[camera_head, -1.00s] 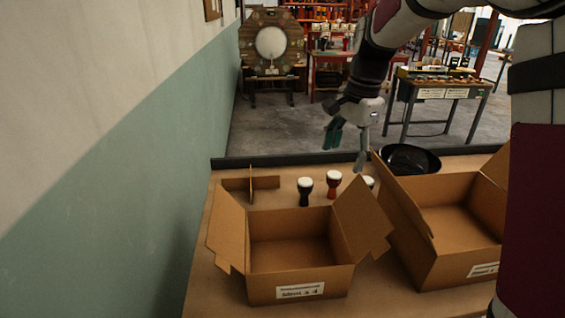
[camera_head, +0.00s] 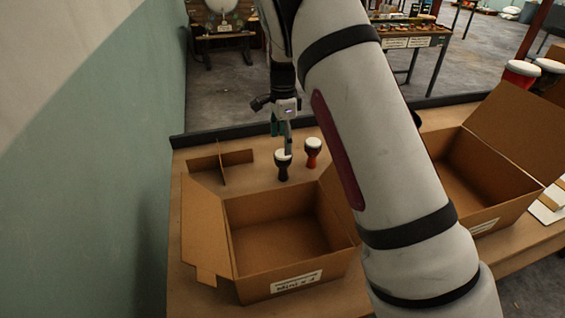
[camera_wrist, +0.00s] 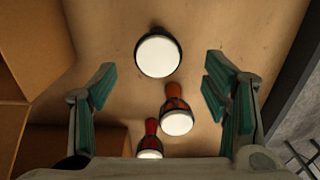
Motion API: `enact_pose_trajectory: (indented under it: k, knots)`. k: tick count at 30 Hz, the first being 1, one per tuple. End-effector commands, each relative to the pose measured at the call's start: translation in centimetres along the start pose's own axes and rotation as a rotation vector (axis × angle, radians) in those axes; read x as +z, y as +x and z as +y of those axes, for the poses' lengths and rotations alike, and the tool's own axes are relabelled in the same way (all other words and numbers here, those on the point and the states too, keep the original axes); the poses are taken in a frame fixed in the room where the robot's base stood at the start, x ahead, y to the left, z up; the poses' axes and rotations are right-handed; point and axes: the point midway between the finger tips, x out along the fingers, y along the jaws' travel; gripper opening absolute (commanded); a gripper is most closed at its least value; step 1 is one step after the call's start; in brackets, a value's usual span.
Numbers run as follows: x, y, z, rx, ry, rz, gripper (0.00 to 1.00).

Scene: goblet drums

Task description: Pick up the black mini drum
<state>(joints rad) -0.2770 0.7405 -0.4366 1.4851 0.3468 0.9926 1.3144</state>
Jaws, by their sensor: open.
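The black mini drum (camera_head: 283,164) stands upright on the table, with a white head and dark body. In the wrist view its round white head with a black rim (camera_wrist: 158,55) lies at upper middle, beyond the fingertips and roughly centred between them. My gripper (camera_head: 281,140) points down just above and behind this drum in the head view.
A red-and-black mini drum (camera_head: 313,152) stands right of the black one; it also shows in the wrist view (camera_wrist: 176,118), near another red drum (camera_wrist: 150,142). An open cardboard box (camera_head: 245,284) is in front; another (camera_head: 484,219) is at right. A cardboard divider (camera_head: 222,166) lies left.

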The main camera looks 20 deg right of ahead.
Motion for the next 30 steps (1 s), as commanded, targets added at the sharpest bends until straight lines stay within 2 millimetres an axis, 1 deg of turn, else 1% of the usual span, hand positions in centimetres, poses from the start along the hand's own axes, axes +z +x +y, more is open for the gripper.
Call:
enact_pose_trajectory:
  k: [1, 5, 8, 15, 19, 25, 26, 27, 29, 30]
  knots:
    - [0.0, 0.5, 0.1, 0.002, 0.0, 0.0, 0.69]
    - [0.0, 1.2, 0.1, 0.001, 0.0, 0.0, 0.69]
    - [0.1, 2.1, 0.2, 0.003, 0.0, -0.001, 0.69]
    - [0.4, 5.5, 0.2, 0.003, 0.0, -0.001, 0.69]
    - [0.4, 6.2, 0.1, 0.0, -0.001, -0.001, 0.69]
    - [0.4, 6.3, 0.1, 0.0, -0.001, -0.001, 0.69]
    - [0.4, 6.3, 0.1, 0.0, -0.001, -0.001, 0.67]
    - [0.4, 6.3, 0.1, 0.0, -0.001, -0.001, 0.58]
    - [0.4, 6.3, 0.1, 0.0, -0.001, -0.001, 0.44]
    - [0.4, 6.3, 0.1, 0.0, -0.001, -0.001, 0.35]
